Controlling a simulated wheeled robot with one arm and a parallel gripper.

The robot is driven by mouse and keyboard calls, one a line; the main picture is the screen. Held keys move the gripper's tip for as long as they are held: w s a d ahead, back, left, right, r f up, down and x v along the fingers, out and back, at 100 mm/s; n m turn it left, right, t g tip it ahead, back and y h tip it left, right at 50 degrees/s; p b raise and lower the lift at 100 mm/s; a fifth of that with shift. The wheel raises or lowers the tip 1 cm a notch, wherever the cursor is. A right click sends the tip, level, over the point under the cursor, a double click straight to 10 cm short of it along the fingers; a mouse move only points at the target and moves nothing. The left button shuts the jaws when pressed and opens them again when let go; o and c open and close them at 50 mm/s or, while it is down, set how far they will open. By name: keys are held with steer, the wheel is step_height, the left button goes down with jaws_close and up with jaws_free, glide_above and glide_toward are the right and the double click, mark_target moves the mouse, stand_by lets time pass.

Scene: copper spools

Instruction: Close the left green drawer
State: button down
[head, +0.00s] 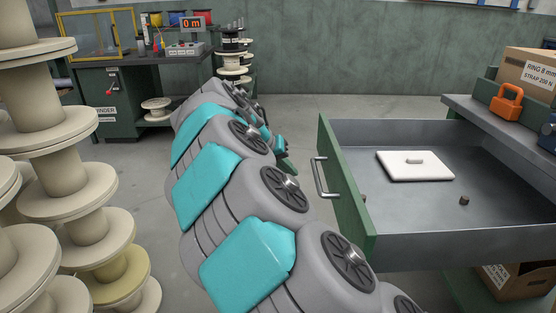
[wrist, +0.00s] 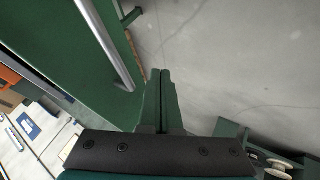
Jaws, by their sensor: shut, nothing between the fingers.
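The green drawer (head: 342,190) is pulled well open, its green front facing left with a silver bar handle (head: 322,178). Inside its grey tray lie a white flat piece with a small grip (head: 415,166) and a small dark brown piece (head: 464,201). My gripper (head: 287,165) is partly hidden behind my arm, left of the drawer front. In the wrist view my gripper's green fingers (wrist: 160,75) are together and empty. There the green front (wrist: 55,35) and the handle (wrist: 108,45) show left of the fingers, apart from them.
Stacks of cream spools (head: 85,185) stand at the left. A bench (head: 110,95) with a yellow-framed case stands at the back left. Right of the drawer, a grey worktop (head: 500,120) carries a cardboard box (head: 530,70) and an orange item (head: 507,104). Bare floor lies behind the drawer.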

steer(key=d, duration=0.1)
steer(key=d+r, duration=0.1)
steer(key=d, duration=0.1)
steer(key=shift+d, duration=0.15)
